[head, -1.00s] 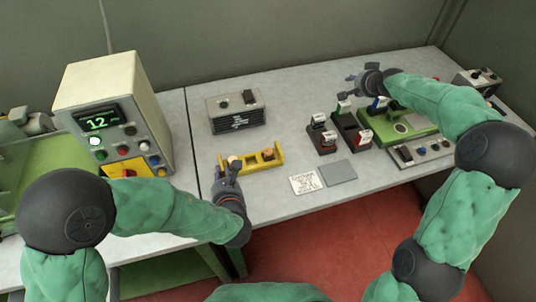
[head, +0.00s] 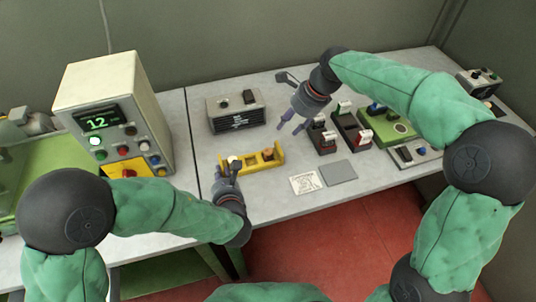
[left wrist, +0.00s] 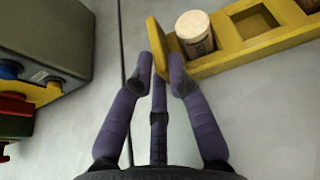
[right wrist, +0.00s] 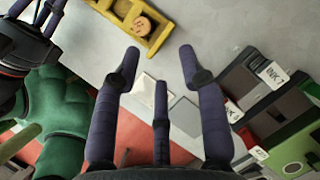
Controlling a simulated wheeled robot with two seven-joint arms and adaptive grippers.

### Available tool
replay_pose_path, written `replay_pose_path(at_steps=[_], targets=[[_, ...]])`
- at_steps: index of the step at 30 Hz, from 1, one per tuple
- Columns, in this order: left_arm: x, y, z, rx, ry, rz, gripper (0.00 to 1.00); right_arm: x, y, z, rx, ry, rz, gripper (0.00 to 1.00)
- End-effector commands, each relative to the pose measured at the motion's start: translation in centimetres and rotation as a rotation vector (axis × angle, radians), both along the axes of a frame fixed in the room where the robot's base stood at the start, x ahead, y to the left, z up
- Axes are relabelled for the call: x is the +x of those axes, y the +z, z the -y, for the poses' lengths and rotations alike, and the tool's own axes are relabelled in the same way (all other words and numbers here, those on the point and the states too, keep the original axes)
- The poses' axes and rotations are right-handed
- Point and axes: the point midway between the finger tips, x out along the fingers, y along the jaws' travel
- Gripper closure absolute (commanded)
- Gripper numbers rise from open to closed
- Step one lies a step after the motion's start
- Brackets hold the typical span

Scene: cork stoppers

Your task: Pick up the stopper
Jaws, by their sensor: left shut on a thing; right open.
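A yellow rack (head: 279,158) stands on the grey table, also in the left wrist view (left wrist: 237,60) and right wrist view (right wrist: 160,39). A pale-topped stopper (left wrist: 194,27) sits upright in its left compartment, also in the head view (head: 233,159). An orange-brown stopper (right wrist: 144,25) sits in the rack's right part, also in the head view (head: 267,154). My left gripper (head: 228,171) is at the rack's left end; its fingers (left wrist: 160,72) are shut around the end wall, beside the pale stopper. My right gripper (head: 291,123) is open and empty above the table, right of the rack.
A grey box (head: 236,112) stands behind the rack. A control unit (head: 118,110) with buttons stands at the left. Ink stamps (head: 325,138) and a green device (head: 385,128) are at the right. A white card (head: 305,183) and grey pad (head: 340,172) lie in front.

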Motion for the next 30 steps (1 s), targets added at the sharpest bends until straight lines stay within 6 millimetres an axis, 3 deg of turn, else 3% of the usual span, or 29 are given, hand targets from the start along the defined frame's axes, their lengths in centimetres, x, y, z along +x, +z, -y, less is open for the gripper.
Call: replay_pose_path(at_steps=[7, 16, 25, 30], targets=[[0.0, 0.0, 0.0, 0.001, 0.000, -0.001, 1.00, -1.6, -0.3, -1.3, 0.007, -0.055, -0.080, 0.58], [0.0, 0.0, 0.0, 0.001, 0.000, -0.001, 1.00, -1.4, -4.6, -3.0, 0.006, -0.054, -0.083, 0.58], [0.0, 0.0, 0.0, 0.000, 0.000, -0.001, 1.00, -1.2, -6.6, -3.9, 0.007, -0.056, -0.080, 0.58], [0.0, 0.0, 0.0, 0.001, 0.000, -0.001, 1.00, -1.3, -8.7, -4.9, 0.007, -0.054, -0.081, 0.58]])
